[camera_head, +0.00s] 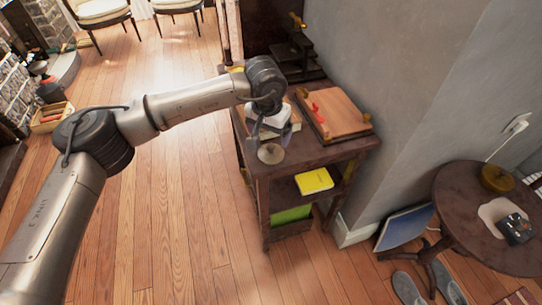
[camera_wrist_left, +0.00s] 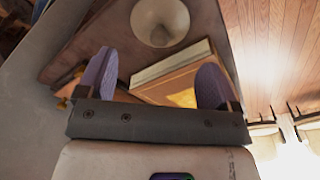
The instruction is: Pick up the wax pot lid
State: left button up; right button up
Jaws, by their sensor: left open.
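A round, pale, shallow disc, which looks like the wax pot lid (camera_head: 271,154), rests near the front corner of the dark wooden stand (camera_head: 310,157). In the left wrist view, the lid (camera_wrist_left: 160,21) is at the top, beyond the fingertips, with a small dark spot near its middle. My left gripper (camera_head: 268,133) hangs just above and behind the lid in the head view. In the left wrist view, its two purple-grey fingers (camera_wrist_left: 158,80) are spread apart with nothing gripped between them. My right gripper is in neither view.
A book (camera_wrist_left: 178,75) lies on the stand close to my fingers. A wooden press board with red handles (camera_head: 335,113) lies to the right, with a dark press (camera_head: 297,52) behind. A yellow book (camera_head: 314,181) is on the lower shelf. The grey wall (camera_head: 400,80) bounds the right side.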

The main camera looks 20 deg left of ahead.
aim_at(271, 147)
pick_arm(q)
notch_tip(271, 147, down, 2)
jog(key=shift+w+f, duration=0.1)
notch_tip(271, 147, down, 5)
jog(key=b, duration=0.4)
jog(key=shift+w, duration=0.1)
jog(key=c, duration=0.6)
